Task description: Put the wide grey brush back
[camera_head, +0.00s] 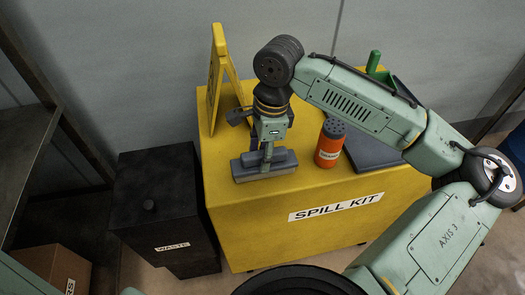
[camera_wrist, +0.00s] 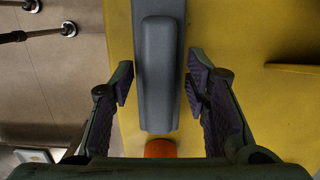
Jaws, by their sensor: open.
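The wide grey brush (camera_head: 263,172) lies on the top of the yellow spill kit box (camera_head: 232,222), by its front left edge. It has a broad flat base with a narrower rounded block on top. In the wrist view the brush (camera_wrist: 157,85) runs up and down the middle. My gripper (camera_head: 267,152) points down over it from above. In the wrist view my gripper (camera_wrist: 162,80) is open, with one finger on each side of the brush and a gap at both sides. The gripper hides part of the brush in the head view.
An orange can with a dark perforated lid (camera_head: 329,146) stands right of the brush, a dark flat object (camera_head: 372,153) beyond it. A yellow folding sign (camera_head: 218,75) stands at the box's back left. The black waste bin (camera_head: 150,190) is left of the box.

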